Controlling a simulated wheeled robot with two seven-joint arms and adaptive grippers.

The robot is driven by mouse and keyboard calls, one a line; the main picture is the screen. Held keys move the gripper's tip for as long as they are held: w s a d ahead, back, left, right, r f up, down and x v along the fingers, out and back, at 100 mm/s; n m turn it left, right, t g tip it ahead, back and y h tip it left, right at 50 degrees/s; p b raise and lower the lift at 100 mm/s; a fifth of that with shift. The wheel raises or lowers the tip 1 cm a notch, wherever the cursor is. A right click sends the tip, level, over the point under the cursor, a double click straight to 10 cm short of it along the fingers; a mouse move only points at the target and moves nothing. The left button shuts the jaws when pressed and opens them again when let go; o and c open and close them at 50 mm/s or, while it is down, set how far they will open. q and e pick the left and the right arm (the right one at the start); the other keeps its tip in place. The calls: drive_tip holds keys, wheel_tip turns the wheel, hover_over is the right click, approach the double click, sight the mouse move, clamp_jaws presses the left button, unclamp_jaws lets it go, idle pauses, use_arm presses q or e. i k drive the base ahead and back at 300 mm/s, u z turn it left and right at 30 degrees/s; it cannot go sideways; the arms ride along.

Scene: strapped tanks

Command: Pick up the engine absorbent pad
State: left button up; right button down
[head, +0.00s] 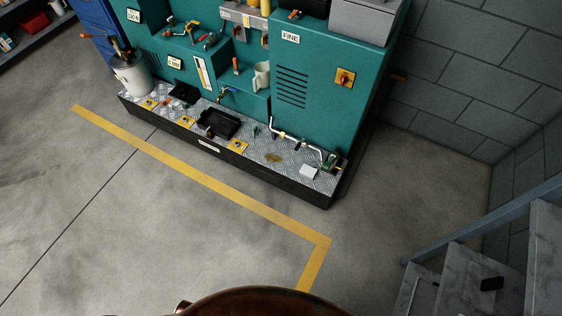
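A small white, flat, square item (309,171) lies near the right end of the metal tread-plate ledge at the foot of the teal machine; it looks like the absorbent pad, but it is too small to be sure. A green item (329,162) and a bent metal rod (296,138) are close to it. Neither of my grippers shows in the head view.
The teal machine (345,112) stands against a grey block wall. Its ledge (258,147) also holds a black tray (219,123) and a white bucket (132,74). A yellow floor line (200,178) borders clear concrete. Grey stairs (470,270) stand at lower right.

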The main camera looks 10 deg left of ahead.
sight(307, 171)
drive_tip(key=u, duration=1.85)
drive_tip(key=i, duration=2)
drive_tip(key=z, duration=3.7)
